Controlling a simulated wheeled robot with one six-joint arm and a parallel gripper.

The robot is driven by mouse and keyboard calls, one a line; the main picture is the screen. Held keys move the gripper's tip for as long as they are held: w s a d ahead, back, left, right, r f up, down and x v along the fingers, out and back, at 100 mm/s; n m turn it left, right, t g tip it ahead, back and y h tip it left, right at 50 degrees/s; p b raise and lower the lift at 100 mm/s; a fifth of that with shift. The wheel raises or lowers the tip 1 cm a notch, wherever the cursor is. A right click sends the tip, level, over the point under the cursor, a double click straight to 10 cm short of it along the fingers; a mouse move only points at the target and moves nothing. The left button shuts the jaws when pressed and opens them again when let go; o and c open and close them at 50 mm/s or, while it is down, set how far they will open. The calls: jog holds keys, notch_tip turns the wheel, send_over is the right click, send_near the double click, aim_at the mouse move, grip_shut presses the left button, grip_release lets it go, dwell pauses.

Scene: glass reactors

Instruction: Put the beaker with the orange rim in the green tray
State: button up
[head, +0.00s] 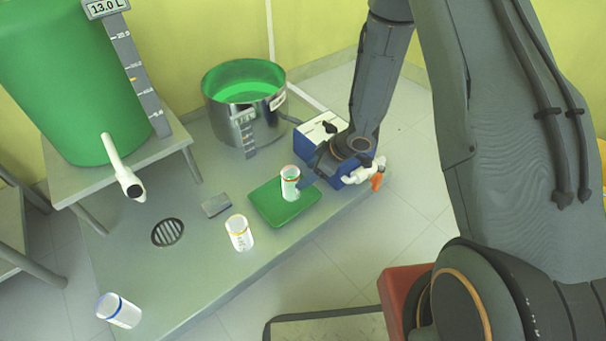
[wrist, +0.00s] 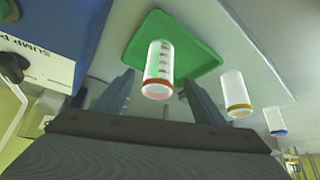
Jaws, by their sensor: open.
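The green tray (head: 265,212) lies flat on the grey platform, and it also shows in the wrist view (wrist: 197,62). A clear beaker with a red-orange rim (head: 290,186) stands upright on the tray. In the wrist view this beaker (wrist: 159,66) appears between the fingers of my gripper (wrist: 157,86), which are open with gaps on both sides. In the head view my gripper (head: 309,184) is just right of that beaker. A second beaker, with a yellow-orange rim (head: 240,236), stands on the platform left of the tray and also shows in the wrist view (wrist: 234,90).
A beaker with a blue rim (head: 120,312) is at the platform's front left. A steel pot (head: 230,122) with green contents stands behind the tray. A blue-and-white box (head: 318,130) is close behind my gripper. A drain (head: 168,232) and a grey block (head: 216,205) lie left.

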notch_tip(320, 180, up, 11)
jog(key=w+a+m+t+h, duration=0.1)
jog(key=w+a+h, duration=0.1)
jog(key=h, duration=0.1)
jog(key=s+a+r+m+h, duration=0.2)
jog(key=s+r, duration=0.4)
jog(key=r, duration=0.6)
jog(key=s+a+r+m+g, duration=0.1)
jog(key=s+r, duration=0.3)
jog(key=s, duration=0.5)
jog(key=s+a+r+g, duration=0.1)
jog(key=s+r, duration=0.3)
jog(key=s, duration=0.5)
jog(key=s+a+r+m+g, duration=0.1)
jog(key=s+a+r+g, duration=0.1)
jog(key=s, duration=0.8)
notch_tip(320, 180, up, 3)
jog(key=shift+a+f+m+y, duration=0.2)
jog(key=shift+a+m+y, duration=0.1)
jog(key=shift+a+y, duration=0.15)
jog(key=shift+w+r+p, duration=0.1)
jog(key=shift+r+p, duration=0.45)
